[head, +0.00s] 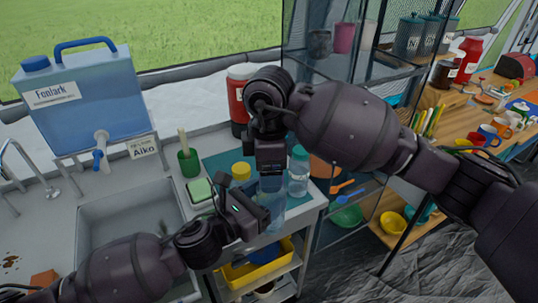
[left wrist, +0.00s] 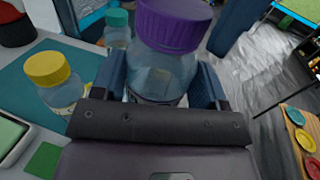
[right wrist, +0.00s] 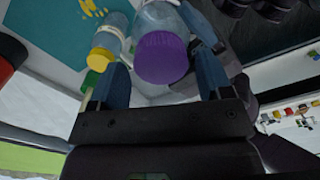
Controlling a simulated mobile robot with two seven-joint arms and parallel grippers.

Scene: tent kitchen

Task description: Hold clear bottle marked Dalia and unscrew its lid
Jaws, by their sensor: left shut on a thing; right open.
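A clear bottle with a purple lid (left wrist: 172,62) stands between my left gripper's fingers (left wrist: 160,88), which are shut on its body. The edge of a label shows low on it, but no name is readable. In the head view the bottle (head: 272,204) is mostly hidden by my grippers. My right gripper (head: 270,180) points down from above. In the right wrist view its open fingers (right wrist: 163,82) are on either side of the purple lid (right wrist: 162,58), with gaps visible; I cannot tell whether they touch it.
A yellow-lidded bottle (head: 241,174) and a teal-lidded bottle (head: 299,172) stand close by on the counter. A mesh shelf (head: 345,100) stands behind my right arm.

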